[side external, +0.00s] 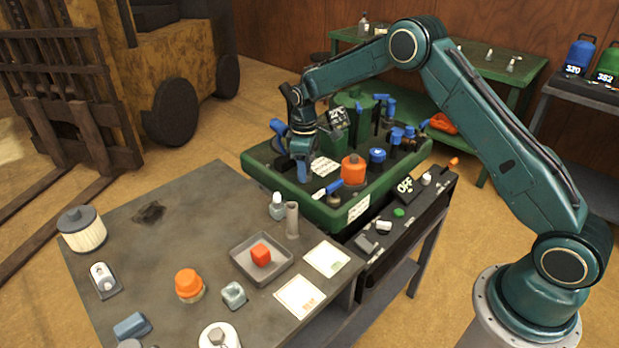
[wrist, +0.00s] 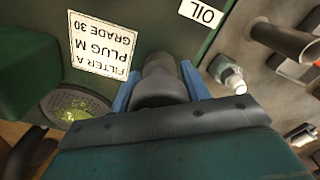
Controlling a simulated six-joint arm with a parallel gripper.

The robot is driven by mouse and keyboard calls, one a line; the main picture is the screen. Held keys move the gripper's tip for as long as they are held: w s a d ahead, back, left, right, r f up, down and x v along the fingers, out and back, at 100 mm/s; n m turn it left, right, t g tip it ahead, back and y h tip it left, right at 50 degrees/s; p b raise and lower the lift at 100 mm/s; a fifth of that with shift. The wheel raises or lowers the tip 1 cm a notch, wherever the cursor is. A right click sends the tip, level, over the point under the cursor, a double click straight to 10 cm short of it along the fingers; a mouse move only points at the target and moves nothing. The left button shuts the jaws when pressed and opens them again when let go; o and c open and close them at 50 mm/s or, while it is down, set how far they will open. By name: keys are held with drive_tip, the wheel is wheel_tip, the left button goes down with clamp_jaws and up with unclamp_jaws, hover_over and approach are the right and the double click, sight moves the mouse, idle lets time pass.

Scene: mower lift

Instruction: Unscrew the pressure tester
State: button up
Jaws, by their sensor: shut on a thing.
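My gripper (side external: 302,172) points down over the left part of the green machine bed (side external: 268,178), beside a white label (side external: 325,166). In the wrist view, the blue fingers of my gripper (wrist: 160,84) stand on both sides of a dark grey round part (wrist: 158,65) and are shut on it. The part stands at the green surface, right of a label (wrist: 101,42) reading "FILTER A PLUG M GRADE 30". Its lower end is hidden by my gripper. I cannot tell from its look whether it is the pressure tester.
An orange cap (side external: 353,170), a blue knob (side external: 377,156) and several blue-handled fittings stand close by on the bed. A grey table (side external: 190,235) in front holds a tray (side external: 283,272) with a red block. A yellow forklift (side external: 150,70) stands at the left.

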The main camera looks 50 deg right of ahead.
drive_tip(key=shift+n, duration=0.3)
drive_tip(key=n, duration=0.5)
drive_tip(key=shift+n, duration=0.4)
idle(0.5)
drive_tip(key=n, duration=0.5)
drive_tip(key=shift+n, duration=0.7)
